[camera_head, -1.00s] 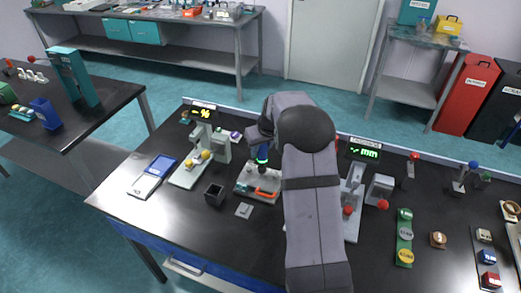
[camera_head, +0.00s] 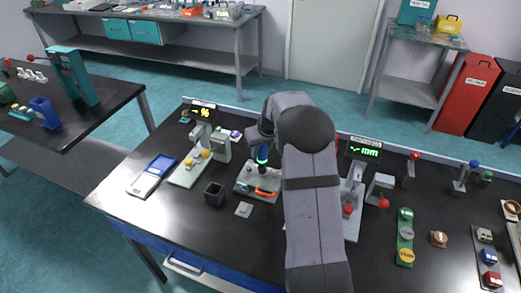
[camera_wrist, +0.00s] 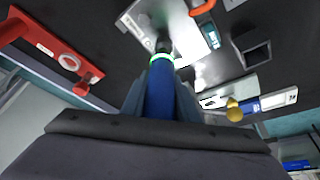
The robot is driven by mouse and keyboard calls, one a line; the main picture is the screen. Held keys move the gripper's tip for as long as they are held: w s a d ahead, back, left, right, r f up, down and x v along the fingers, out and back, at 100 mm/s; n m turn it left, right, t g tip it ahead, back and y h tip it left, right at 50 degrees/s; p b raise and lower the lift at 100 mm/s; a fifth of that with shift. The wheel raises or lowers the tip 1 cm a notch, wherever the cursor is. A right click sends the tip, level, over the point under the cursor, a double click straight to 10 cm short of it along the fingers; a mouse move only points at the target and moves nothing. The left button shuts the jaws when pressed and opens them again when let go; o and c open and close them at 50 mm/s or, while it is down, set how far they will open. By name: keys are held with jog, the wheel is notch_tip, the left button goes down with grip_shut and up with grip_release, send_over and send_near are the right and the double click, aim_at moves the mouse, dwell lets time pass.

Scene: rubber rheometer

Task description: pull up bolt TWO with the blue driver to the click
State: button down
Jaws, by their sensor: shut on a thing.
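My gripper (camera_wrist: 160,98) is shut on the blue driver (camera_wrist: 159,85), which points away from the wrist toward the bench. A glowing pale green ring (camera_wrist: 150,58) circles the driver near its dark tip. In the head view the driver (camera_head: 262,152) stands over a light grey plate (camera_head: 243,186) with an orange handle (camera_head: 264,192) at its front. The plate also shows in the wrist view (camera_wrist: 207,32). The driver tip hides the bolt beneath it. I cannot read a bolt number or tell whether the tip is seated.
A yellow percent display (camera_head: 203,112) stands to the left, and a green mm display (camera_head: 364,149) to the right.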

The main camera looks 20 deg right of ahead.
jog(key=shift+f+b, duration=0.6)
jog(key=shift+f, duration=0.15)
dwell(1.6)
jog(key=shift+r+p, duration=1.75)
jog(key=shift+r, duration=0.9)
jog(key=shift+w, duration=0.1)
jog(key=shift+d, duration=0.1)
dwell(0.3)
